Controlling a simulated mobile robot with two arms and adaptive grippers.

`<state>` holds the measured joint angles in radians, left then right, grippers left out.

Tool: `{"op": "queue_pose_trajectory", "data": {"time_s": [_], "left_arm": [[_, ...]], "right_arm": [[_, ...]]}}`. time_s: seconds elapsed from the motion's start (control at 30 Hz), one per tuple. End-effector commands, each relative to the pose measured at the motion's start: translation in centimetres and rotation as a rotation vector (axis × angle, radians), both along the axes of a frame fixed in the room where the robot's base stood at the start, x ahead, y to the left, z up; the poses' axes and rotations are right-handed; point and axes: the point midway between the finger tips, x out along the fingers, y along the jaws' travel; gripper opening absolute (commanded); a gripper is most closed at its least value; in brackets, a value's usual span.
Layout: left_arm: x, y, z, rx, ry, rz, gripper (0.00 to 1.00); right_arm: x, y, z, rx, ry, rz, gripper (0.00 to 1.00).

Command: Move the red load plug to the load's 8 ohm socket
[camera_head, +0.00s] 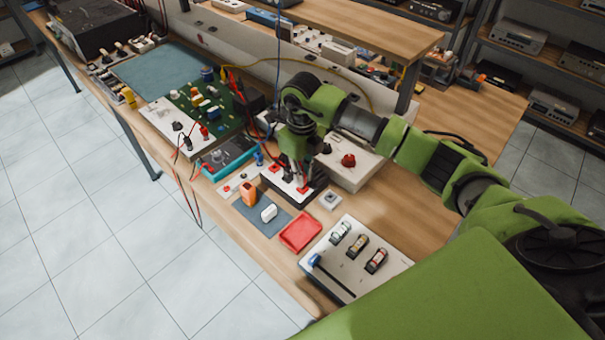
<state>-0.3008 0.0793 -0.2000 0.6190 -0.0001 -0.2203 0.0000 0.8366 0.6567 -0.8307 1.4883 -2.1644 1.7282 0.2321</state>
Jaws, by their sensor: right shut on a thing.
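The load (309,197) looks like a low dark box with a white top and red marks, standing on the bench right of the teal meter. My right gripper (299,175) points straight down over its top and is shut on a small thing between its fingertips. I take that thing to be the red load plug, but the fingers mostly hide it. Whether the plug is in a socket or just above one, I cannot tell. The socket labels, including 8 ohm, are too small to read. My left gripper is out of view.
A light box with a red knob (348,160) stands close to the right of the gripper. A red tray (300,232) and a panel with several switches (340,287) lie nearer. A green circuit board (213,105) with leads is at left.

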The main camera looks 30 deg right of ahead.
Motion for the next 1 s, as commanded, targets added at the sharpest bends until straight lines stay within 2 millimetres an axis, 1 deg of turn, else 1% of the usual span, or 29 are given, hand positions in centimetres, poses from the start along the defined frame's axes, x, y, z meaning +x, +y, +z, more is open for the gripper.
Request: {"op": "queue_pose_trajectory", "data": {"time_s": [0.57,1.0], "left_arm": [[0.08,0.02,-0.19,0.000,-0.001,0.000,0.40],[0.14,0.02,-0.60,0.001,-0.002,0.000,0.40]], "right_arm": [[0.00,0.01,0.02,0.000,-0.001,0.000,0.00],[0.00,0.00,-0.46,0.000,-0.001,0.000,0.00]]}}
